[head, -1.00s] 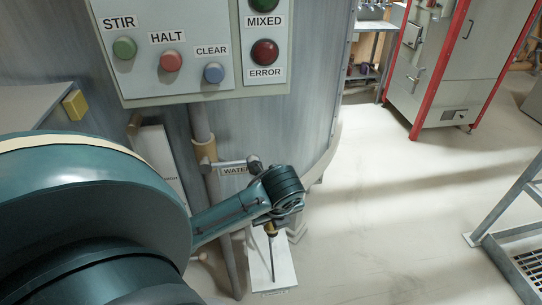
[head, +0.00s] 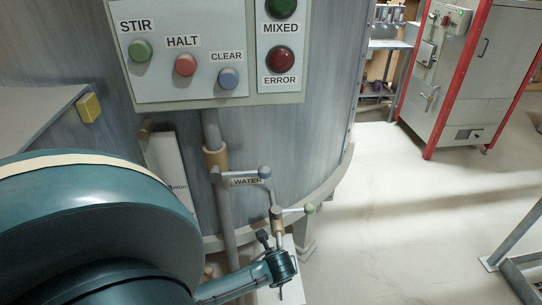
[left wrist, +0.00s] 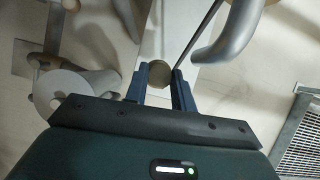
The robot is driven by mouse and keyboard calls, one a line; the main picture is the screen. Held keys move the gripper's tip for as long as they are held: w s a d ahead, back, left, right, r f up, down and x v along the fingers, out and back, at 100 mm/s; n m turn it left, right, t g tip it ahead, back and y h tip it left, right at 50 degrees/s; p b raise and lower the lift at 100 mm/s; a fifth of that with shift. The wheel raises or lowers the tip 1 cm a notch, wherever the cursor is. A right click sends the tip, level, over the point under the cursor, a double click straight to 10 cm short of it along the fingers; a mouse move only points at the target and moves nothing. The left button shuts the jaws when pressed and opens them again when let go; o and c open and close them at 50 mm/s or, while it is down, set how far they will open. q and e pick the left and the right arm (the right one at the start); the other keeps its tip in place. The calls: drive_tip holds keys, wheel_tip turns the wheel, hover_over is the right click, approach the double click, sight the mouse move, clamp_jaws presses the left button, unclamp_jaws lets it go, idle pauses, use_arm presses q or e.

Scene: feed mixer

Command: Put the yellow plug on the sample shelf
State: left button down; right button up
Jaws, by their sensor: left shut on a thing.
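My left gripper (head: 280,268) is low beside the tank, below the water valve; its fingertips are mostly hidden in the head view. In the left wrist view the left gripper (left wrist: 160,82) is shut on a small round, dull yellow-brown piece, which looks like the yellow plug (left wrist: 157,73). A narrow white board, perhaps the sample shelf, lies under the gripper (head: 288,243); I cannot tell for sure what it is. A grey ledge (head: 35,110) is at the left, with a yellow block (head: 88,107) at its edge. My right gripper is not in view.
A valve (head: 277,212) with side handles stands just above my gripper, next to a vertical pipe (head: 222,195) and the WATER label (head: 248,181). The button panel (head: 190,60) hangs above. A metal frame (head: 515,245) is at the right. The floor between is clear.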

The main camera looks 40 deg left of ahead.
use_arm(q)
wheel_tip(320, 180, down, 7)
drive_tip(key=shift+f+b, duration=0.15)
drive_tip(key=shift+b, duration=0.6)
drive_tip(key=c, duration=1.2)
unclamp_jaws()
drive_tip(key=shift+o, duration=0.2)
drive_tip(key=p+v, duration=0.3)
drive_tip(key=v, duration=0.9)
